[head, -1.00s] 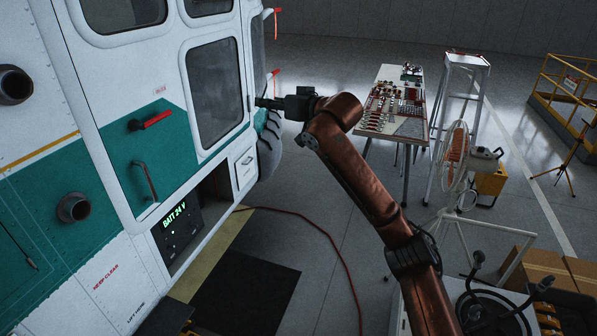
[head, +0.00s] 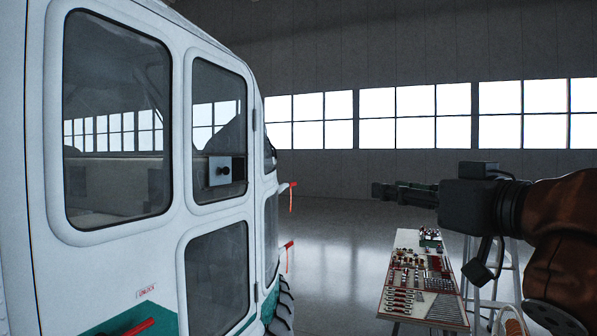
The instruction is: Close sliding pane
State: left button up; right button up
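The white helicopter door at the left has a large front window (head: 117,110) and a narrower upper window (head: 218,105). A grey plate with a black knob (head: 222,171) shows low in the narrower window. I cannot tell which glass is the sliding pane, or how far it is open. My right gripper (head: 380,191) is in the air to the right of the helicopter, pointing left, well apart from the windows in the picture. Its fingers are seen from the side, so their opening is unclear. My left gripper is not in view.
A lower window (head: 216,276) and a red handle (head: 139,327) are on the helicopter side. Red tags (head: 291,195) stick out past its right edge. A tool table (head: 420,285) stands below my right gripper, with a ladder (head: 497,285) beside it. Open floor lies between helicopter and table.

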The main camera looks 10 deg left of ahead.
aim_at(219, 167)
jog(key=z, duration=0.15)
jog(key=i, duration=1.15)
jog(key=u, duration=0.85)
jog(key=i, duration=1)
jog(key=u, duration=0.75)
